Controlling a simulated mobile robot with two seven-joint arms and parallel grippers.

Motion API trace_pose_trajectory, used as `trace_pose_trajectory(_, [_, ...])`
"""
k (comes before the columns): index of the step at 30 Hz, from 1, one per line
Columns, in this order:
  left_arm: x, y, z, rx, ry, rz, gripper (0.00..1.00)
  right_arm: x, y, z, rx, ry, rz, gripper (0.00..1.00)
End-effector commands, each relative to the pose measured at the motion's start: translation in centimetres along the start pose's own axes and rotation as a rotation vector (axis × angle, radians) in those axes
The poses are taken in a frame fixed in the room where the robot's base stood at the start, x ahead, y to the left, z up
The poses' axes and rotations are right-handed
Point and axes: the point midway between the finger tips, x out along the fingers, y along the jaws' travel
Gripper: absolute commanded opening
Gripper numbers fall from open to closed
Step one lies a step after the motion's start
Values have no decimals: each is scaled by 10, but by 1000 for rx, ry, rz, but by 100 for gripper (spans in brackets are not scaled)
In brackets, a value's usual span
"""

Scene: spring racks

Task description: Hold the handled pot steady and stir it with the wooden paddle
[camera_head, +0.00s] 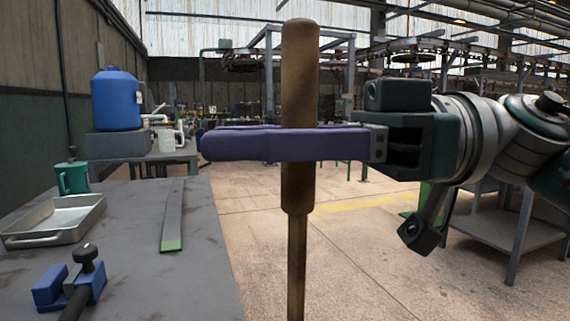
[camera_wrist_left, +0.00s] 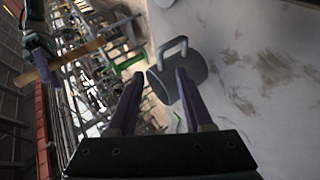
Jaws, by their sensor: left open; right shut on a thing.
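My right gripper (camera_head: 215,140) is shut on the wooden paddle (camera_head: 299,75). The paddle stands upright in its purple fingers, and its lower end runs out of the picture. The paddle (camera_wrist_left: 85,53) and the right gripper (camera_wrist_left: 42,66) also show at the upper left of the left wrist view. The handled pot (camera_wrist_left: 192,84) is grey with a loop handle and shows only in the left wrist view. My left gripper (camera_wrist_left: 160,76) is open, its fingertips close to the pot and the handle. Whether they touch it is unclear. The pot's inside is hidden.
On the grey table (camera_head: 205,235) in the head view lie a metal tray (camera_head: 50,222), a long flat tool (camera_head: 172,218) and a blue clamp-like thing (camera_head: 70,285). A green mug (camera_head: 72,178) stands behind the tray. The floor right of the table is open.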

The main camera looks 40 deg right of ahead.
Motion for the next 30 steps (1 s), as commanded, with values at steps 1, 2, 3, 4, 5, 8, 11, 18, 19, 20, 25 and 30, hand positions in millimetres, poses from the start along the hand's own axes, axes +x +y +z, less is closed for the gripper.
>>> trace_pose_trajectory(1, [0, 0, 0, 0, 0, 0, 51, 12, 3, -7, -11, 1, -35, 0])
trace_pose_trajectory(2, [0, 0, 0, 0, 0, 0, 51, 20, 4, -10, -10, 1, -56, 0])
trace_pose_trajectory(3, [0, 0, 0, 0, 0, 0, 51, 30, 5, -14, -8, 1, -86, 0])
trace_pose_trajectory(4, [0, 0, 0, 1, 0, 0, 51, 37, 5, -16, -8, 1, -108, 0])
trace_pose_trajectory(5, [0, 0, 0, 1, 0, 0, 51, 44, 5, -19, -9, 1, -130, 0])
trace_pose_trajectory(8, [0, 0, 0, 1, 0, 0, 51, 70, 4, -28, -7, 1, -205, 0])
trace_pose_trajectory(11, [0, 0, 0, 1, 0, 0, 51, 96, 1, -38, -5, 1, -284, 0])
trace_pose_trajectory(18, [0, 0, 0, 1, 0, 0, 51, 160, -11, -57, -4, -1, -452, 0])
trace_pose_trajectory(19, [0, 0, 0, 1, 0, 0, 51, 166, -12, -58, -3, -1, -465, 0])
trace_pose_trajectory(20, [0, 0, 0, 1, 0, 0, 51, 172, -13, -60, -3, -1, -477, 0])
trace_pose_trajectory(25, [0, 0, 0, 1, -1, 0, 51, 192, -12, -63, -2, -1, -507, 0])
trace_pose_trajectory(30, [9, 0, 1, 0, -2, 2, 51, 196, -11, -64, -1, 0, -510, 0])
